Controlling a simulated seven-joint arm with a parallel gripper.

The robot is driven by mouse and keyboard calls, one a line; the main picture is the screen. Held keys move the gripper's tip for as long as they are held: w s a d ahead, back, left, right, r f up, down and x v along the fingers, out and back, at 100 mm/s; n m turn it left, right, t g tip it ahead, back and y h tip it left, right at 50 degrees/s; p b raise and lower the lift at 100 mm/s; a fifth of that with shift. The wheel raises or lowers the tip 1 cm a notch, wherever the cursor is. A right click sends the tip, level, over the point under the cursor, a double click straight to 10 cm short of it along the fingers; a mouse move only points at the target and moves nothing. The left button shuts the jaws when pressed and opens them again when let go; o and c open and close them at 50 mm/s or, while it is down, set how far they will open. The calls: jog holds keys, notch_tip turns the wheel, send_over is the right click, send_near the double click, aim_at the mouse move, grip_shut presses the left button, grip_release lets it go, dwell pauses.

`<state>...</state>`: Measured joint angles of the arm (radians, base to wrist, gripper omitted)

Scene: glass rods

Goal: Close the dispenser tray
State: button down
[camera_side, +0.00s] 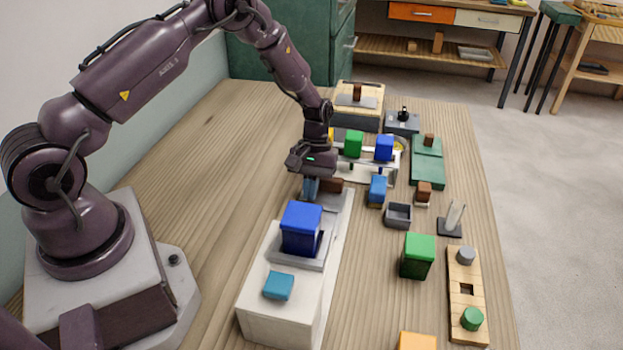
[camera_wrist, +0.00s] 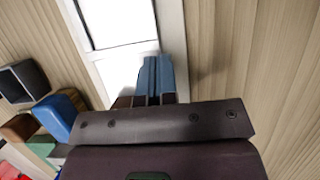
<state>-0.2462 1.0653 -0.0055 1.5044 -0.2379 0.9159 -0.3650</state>
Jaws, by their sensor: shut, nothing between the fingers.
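The dispenser is a white box (camera_side: 268,309) in the front middle of the side view, with a dark blue block on top and a teal pad. Its pale tray (camera_side: 340,215) extends from the box toward the back; in the wrist view the white tray (camera_wrist: 118,25) lies ahead of my fingers. My gripper (camera_side: 311,188) points down at the tray's far end, its blue fingertips (camera_wrist: 154,75) together and empty. A brown piece, probably the tray's handle (camera_side: 332,185), is beside the fingers and partly hidden. I cannot tell whether they touch.
A blue block (camera_side: 377,189), a small grey bin (camera_side: 398,215) and a green block (camera_side: 417,256) stand to the right. A white rack (camera_side: 374,171) with blocks is behind my gripper. The wooden table left of the dispenser is clear.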

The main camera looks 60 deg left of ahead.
jog(key=s+d, duration=0.8)
jog(key=shift+s+d, duration=0.1)
jog(key=shift+s, duration=0.05)
dwell(0.4)
